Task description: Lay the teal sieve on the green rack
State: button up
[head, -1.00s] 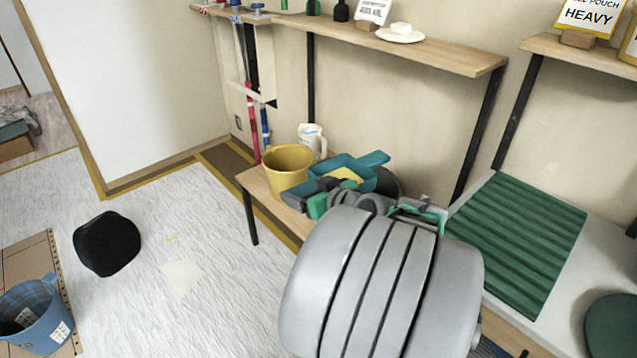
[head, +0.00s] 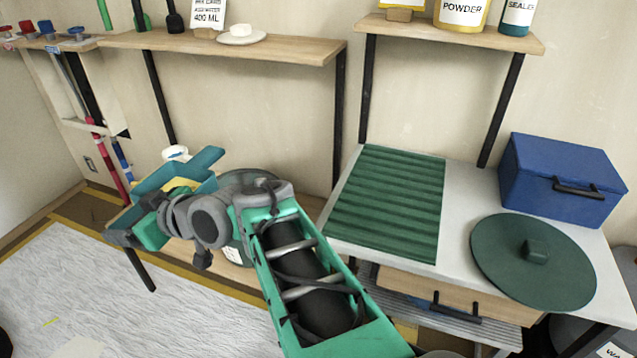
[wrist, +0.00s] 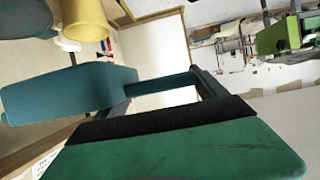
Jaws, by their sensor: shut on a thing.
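The teal sieve (head: 205,163) is in my gripper (head: 143,222), over the wooden bench at the left in the head view. My gripper is shut on it; the exact grip is partly hidden by the gripper's own body. A yellow patch shows within or behind the sieve. In the wrist view the sieve's broad teal side (wrist: 70,96) fills the left, beyond a green finger with a black edge. The green rack (head: 390,205) is a ribbed dark green panel lying flat on the pale counter, right of my gripper. Nothing lies on it.
A round dark green lid (head: 500,270) and a blue box (head: 560,180) stand on the counter (head: 462,195) right of the rack. Shelves with black posts (head: 338,130) rise behind. A yellow bucket (wrist: 85,18) shows in the wrist view.

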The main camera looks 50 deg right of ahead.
aim_at(393, 188)
jog(key=z, duration=1.1)
jog(key=k, duration=0.2)
jog(key=u, duration=0.45)
